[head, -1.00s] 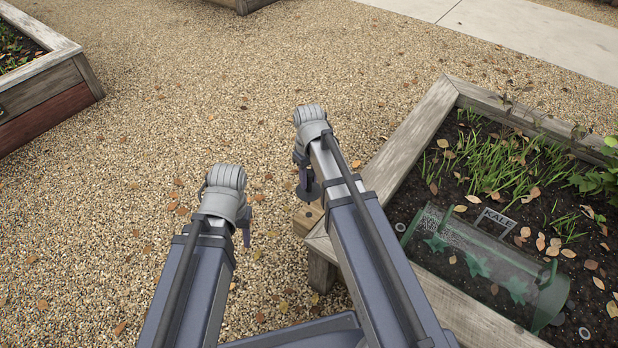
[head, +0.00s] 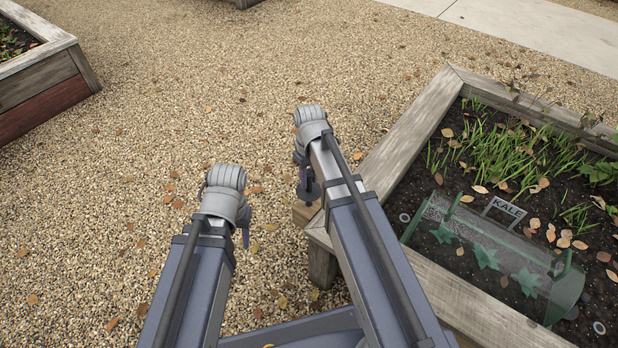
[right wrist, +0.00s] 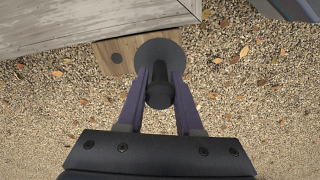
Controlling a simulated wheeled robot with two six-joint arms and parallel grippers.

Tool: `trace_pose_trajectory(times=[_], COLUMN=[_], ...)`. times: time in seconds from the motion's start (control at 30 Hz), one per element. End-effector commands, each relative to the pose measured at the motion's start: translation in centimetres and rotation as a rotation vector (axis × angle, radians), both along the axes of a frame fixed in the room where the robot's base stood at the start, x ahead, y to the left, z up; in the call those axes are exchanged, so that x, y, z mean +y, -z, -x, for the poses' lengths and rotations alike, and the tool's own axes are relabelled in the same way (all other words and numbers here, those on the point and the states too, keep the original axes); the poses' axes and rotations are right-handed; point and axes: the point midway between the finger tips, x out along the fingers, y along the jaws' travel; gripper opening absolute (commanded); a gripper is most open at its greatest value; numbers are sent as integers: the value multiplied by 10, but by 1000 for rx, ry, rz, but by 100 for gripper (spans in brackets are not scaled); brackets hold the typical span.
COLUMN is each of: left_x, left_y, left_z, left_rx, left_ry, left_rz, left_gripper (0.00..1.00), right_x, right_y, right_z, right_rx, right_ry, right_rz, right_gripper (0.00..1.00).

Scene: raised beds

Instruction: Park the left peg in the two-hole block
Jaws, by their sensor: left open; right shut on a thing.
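My right gripper (right wrist: 160,84) is shut on a dark peg (right wrist: 159,95) with a wide grey disc (right wrist: 160,56) below the jaws. In the head view the right gripper (head: 305,180) holds the peg over a wooden block (head: 303,213) at the near bed's left edge.
The near raised bed (head: 408,135) stands at right, with plants, a KALE sign (head: 503,210) and a green clear cover (head: 490,262). Another bed (head: 45,90) is at upper left. Open gravel (head: 200,110) lies between them.

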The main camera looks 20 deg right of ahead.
Motion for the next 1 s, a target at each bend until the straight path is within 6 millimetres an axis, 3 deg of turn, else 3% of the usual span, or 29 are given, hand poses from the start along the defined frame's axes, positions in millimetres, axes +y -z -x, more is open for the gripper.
trace_pose_trajectory(times=[0.5,1.0], left_x=[-1,-1], left_y=[37,42], left_z=[0,0], left_rx=[0,0], left_ry=[7,9], left_rz=[6,7], left_gripper=[50,50], right_x=[0,0], right_y=[37,42], right_z=[0,0], right_rx=[0,0], right_ry=[0,0], right_rz=[0,0], right_gripper=[0,0])
